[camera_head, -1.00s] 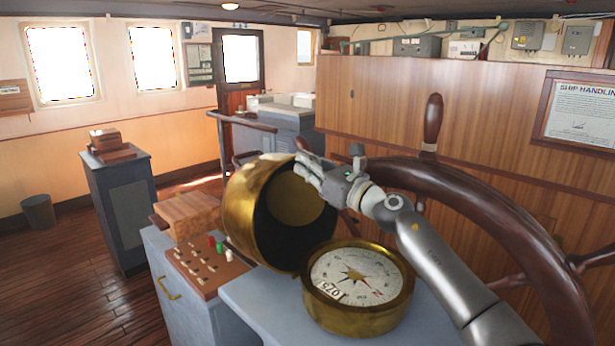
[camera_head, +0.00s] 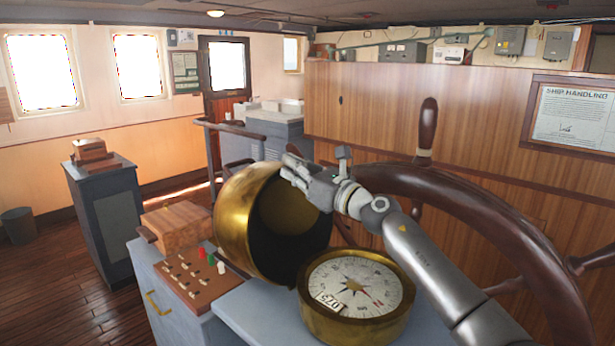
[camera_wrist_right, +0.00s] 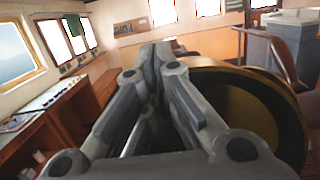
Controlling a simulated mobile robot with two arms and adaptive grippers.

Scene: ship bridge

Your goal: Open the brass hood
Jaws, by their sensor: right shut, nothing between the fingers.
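The brass hood (camera_head: 236,222) is swung back to the left of the compass (camera_head: 355,287), its dark hollow side facing right. The compass dial lies uncovered in its brass bowl on the grey stand (camera_head: 262,318). My right gripper (camera_head: 292,168) is shut and empty at the upper rim of the hood; I cannot tell whether it touches. In the right wrist view the hood (camera_wrist_right: 235,100) lies just right of and beyond my gripper fingers (camera_wrist_right: 150,55). My left gripper is not in view.
A large wooden ship's wheel (camera_head: 450,195) stands close behind and right of my right arm. Left of the hood are a wooden box (camera_head: 178,220) and a switch panel (camera_head: 188,280). The floor at the left (camera_head: 60,295) is clear.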

